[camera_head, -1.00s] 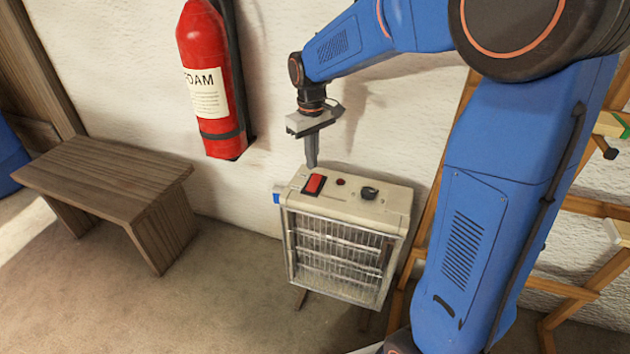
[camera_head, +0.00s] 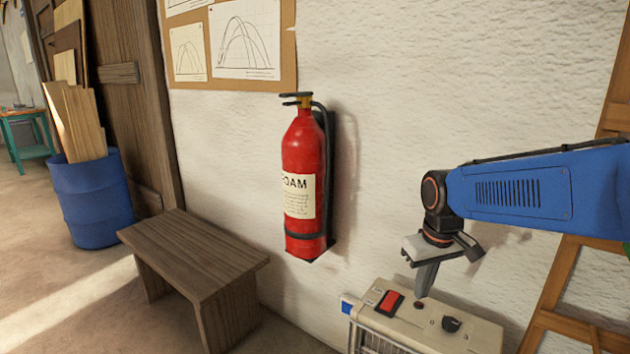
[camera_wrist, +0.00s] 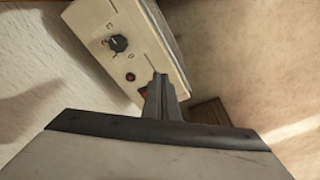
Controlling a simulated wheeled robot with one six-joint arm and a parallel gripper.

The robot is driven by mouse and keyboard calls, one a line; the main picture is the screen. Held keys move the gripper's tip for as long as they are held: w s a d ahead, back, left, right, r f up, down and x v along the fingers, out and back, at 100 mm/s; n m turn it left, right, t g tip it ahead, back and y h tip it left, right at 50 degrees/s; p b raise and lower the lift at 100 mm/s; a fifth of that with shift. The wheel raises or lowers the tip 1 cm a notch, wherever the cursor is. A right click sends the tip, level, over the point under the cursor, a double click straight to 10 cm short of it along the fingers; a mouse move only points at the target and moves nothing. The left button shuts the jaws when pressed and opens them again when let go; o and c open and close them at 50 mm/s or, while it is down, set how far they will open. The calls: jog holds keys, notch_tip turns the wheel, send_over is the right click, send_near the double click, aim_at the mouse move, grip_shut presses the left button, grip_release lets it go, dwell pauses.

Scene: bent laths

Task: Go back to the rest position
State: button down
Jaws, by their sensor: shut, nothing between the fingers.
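My gripper (camera_head: 424,290) points down, its fingers shut and empty, over the top of a cream heater (camera_head: 470,329) in the head view. The heater's top carries a red rocker switch (camera_head: 389,303), a small red lamp (camera_head: 419,305) and a dark knob (camera_head: 451,324). The fingertips appear just above the top panel near the lamp; I cannot tell the exact gap. In the wrist view the shut fingers (camera_wrist: 162,95) partly cover the red switch (camera_wrist: 143,93), with the knob (camera_wrist: 119,43) clear of them. The heater's lower part is cut off in the head view.
A red fire extinguisher (camera_head: 303,190) hangs on the white wall left of my arm. A wooden bench (camera_head: 195,260) stands below it to the left. A blue barrel (camera_head: 92,200) holds boards. A wooden frame (camera_head: 575,290) leans behind my arm at right.

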jog(key=s+d+m+t, duration=0.1)
jog(key=s+d, duration=0.1)
jog(key=s, duration=0.7)
jog(key=s+d+m+t, duration=0.2)
jog(key=s, duration=0.8)
jog(key=shift+s+d+f, duration=0.15)
jog(key=shift+d+f, duration=0.1)
jog(key=shift+f, duration=0.2)
